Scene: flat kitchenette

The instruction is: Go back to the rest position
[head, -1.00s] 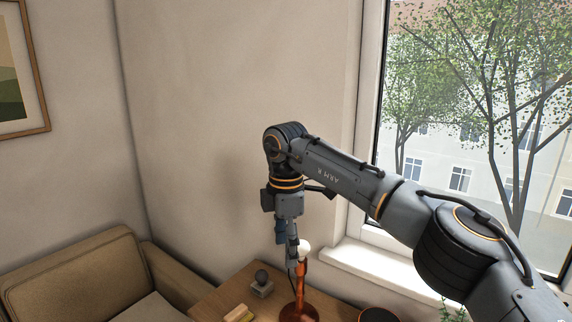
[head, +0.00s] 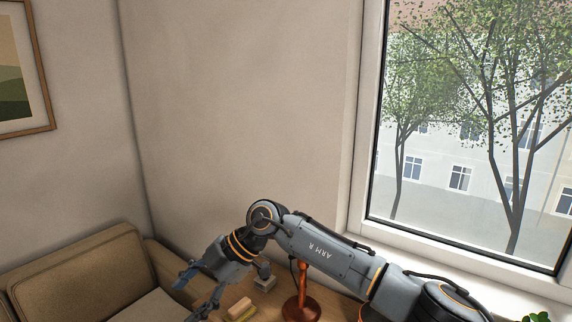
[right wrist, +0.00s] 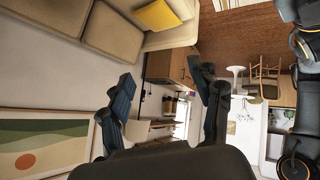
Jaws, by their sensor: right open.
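My right gripper (head: 192,293) is in the lower middle of the head view, tilted down to the left with its fingers spread and nothing between them. It hangs over the left edge of the wooden side table, beside the sofa. In the right wrist view its two dark fingers (right wrist: 165,88) stand wide apart, with only the room behind them. My right arm reaches in from the lower right and partly hides a red-brown stand (head: 301,300) on the table. My left gripper is not in view.
The sofa (head: 75,270) is at the left. A yellowish block (head: 240,309) and a small grey object (head: 265,284) are on the side table (head: 262,302). The window (head: 460,180) is at the right, a green plant (head: 537,317) below it. The air above the arm is clear.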

